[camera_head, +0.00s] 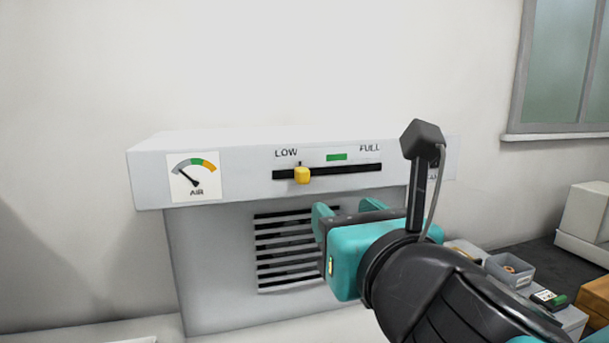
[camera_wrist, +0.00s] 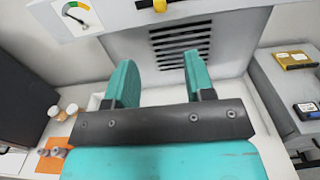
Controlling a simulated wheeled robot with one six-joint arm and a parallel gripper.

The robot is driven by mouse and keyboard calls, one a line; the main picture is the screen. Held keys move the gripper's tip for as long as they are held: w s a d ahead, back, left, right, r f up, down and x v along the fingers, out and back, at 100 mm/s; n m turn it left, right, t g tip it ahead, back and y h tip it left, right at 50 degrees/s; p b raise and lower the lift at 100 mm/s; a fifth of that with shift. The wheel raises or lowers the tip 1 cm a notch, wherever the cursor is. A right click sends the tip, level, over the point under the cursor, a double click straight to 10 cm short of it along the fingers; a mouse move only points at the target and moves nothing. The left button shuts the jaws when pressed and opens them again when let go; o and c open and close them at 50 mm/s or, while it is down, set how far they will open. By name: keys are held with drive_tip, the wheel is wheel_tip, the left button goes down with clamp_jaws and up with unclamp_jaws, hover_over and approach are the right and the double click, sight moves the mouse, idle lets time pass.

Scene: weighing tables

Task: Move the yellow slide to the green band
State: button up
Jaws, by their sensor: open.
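The yellow slide (camera_head: 302,175) sits in a dark horizontal slot (camera_head: 345,169) on the front of a white unit, toward the LOW end. The green band (camera_head: 337,157) is a short mark above the slot, to the right of the slide, between LOW and FULL. In the wrist view the slide (camera_wrist: 160,5) shows at the top edge, beyond my fingertips; the green band is out of that view. My gripper (camera_head: 345,207) is open and empty, below and to the right of the slide, apart from it. It also shows in the wrist view (camera_wrist: 158,75).
An AIR dial (camera_head: 195,177) at the unit's left has its needle pointing up-left, toward the grey part. A vent grille (camera_head: 285,250) lies below the slot. A grey bin (camera_head: 510,269) and small boxes stand at the lower right. The wall above the unit is clear.

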sight(305, 176)
drive_tip(key=p+x, duration=0.8)
drive_tip(key=x, duration=0.7)
drive_tip(key=shift+w+a+r, duration=0.1)
drive_tip(key=shift+w+a, duration=0.05)
drive_tip(key=shift+w, duration=0.25)
drive_tip(key=shift+w+a, duration=0.2)
drive_tip(key=shift+w, duration=0.45)
drive_tip(key=shift+d, duration=0.1)
clamp_jaws()
